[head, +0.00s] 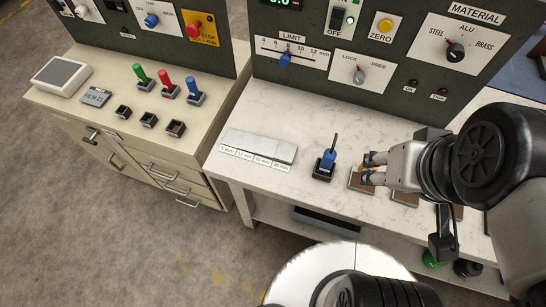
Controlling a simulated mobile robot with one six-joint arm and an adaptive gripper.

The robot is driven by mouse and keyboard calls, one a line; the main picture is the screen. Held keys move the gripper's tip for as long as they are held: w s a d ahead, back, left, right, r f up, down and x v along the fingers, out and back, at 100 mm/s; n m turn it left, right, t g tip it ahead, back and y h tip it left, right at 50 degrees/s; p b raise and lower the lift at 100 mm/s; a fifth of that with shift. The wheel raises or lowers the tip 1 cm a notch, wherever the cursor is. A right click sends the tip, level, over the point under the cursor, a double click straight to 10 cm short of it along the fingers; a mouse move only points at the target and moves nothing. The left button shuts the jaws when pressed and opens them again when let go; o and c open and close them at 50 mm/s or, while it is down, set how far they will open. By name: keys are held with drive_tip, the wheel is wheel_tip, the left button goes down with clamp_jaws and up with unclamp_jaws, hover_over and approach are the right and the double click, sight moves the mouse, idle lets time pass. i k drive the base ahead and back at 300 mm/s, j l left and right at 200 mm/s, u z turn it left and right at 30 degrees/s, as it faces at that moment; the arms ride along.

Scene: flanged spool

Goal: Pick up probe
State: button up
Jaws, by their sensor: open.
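The probe (329,158) seems to be the blue piece with a thin dark rod pointing up. It stands roughly upright in a small black holder (322,174) on the white marbled bench top. My gripper (364,168) is open and empty, just to the right of the probe, with its fingertips pointing left towards it. A small gap shows between the fingertips and the blue body. My gripper is above or beside a brown-topped block (358,185) and hides part of it.
Labelled grey gauge blocks (259,147) lie left of the probe. A dark control panel (400,45) with knobs rises behind. Further brown-topped blocks (405,199) sit under my wrist. On the left bench stand green, red and blue-handled pieces (167,84). The bench between gauge blocks and probe is clear.

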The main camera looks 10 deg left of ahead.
sight(329, 156)
drive_tip(key=j+u, duration=0.2)
drive_tip(key=j+z, duration=0.1)
drive_tip(key=z, duration=0.3)
drive_tip(key=k+j+z, duration=0.1)
drive_tip(key=z, duration=0.3)
drive_tip(key=j+z, duration=0.1)
drive_tip(key=z, duration=0.3)
drive_tip(key=k+z, duration=0.15)
drive_tip(key=z, duration=0.25)
drive_tip(key=k+j, duration=0.5)
drive_tip(key=k, duration=0.2)
